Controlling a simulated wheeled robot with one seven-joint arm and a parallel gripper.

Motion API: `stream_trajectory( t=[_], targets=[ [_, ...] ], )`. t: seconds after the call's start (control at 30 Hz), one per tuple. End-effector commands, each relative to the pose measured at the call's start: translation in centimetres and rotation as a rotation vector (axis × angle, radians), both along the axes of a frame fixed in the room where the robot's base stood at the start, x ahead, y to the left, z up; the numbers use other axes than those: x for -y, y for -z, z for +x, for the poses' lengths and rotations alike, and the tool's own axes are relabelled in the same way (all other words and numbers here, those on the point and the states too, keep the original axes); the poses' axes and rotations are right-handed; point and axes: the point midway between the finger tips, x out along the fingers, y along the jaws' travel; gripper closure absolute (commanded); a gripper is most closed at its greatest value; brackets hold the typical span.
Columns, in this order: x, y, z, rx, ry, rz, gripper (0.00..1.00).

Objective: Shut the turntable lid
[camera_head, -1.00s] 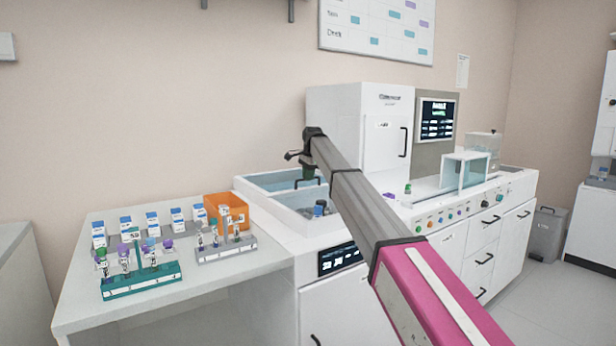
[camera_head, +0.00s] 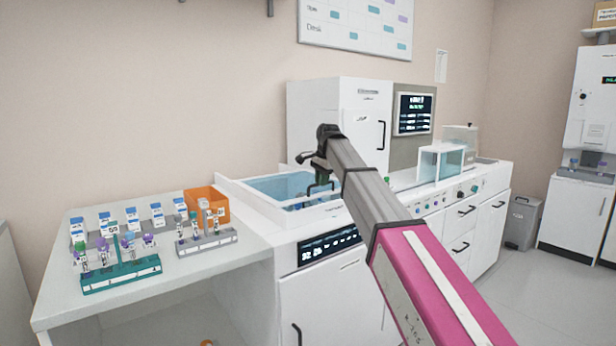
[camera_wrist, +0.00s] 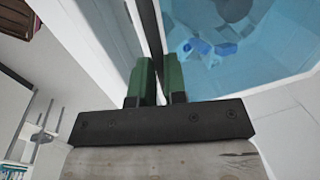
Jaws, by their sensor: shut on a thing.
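The turntable lid (camera_head: 272,190) is a white frame with a pale blue clear pane over the basin of the white machine. It lies low and looks nearly flat; I cannot tell if its edge touches the rim. Its dark handle (camera_head: 308,193) is at the front right of the pane. My gripper (camera_head: 321,176) is shut on this handle. In the wrist view, the green fingers of my gripper (camera_wrist: 158,64) pinch the dark handle bar (camera_wrist: 150,22). The pane (camera_wrist: 265,45) is beside it, with blurred blue items beneath.
A side bench (camera_head: 190,264) at left holds a teal tube rack (camera_head: 120,276), a grey rack (camera_head: 207,243), an orange box (camera_head: 206,205) and several blue-capped bottles. A tall white cabinet (camera_head: 335,110) stands behind the lid.

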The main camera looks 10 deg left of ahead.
Motion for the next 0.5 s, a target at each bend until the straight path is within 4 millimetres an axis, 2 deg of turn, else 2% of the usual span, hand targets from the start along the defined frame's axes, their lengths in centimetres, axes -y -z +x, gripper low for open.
stream_trajectory(
  t=[0.03,0.2,0.5],
  targets=[
    [1.2,0.1,-1.3,0.000,0.001,0.000,1.00],
    [3.5,0.1,-3.1,0.001,0.001,-0.001,1.00],
    [4.9,0.0,-4.2,-0.001,-0.001,-0.001,1.00]
  ],
)
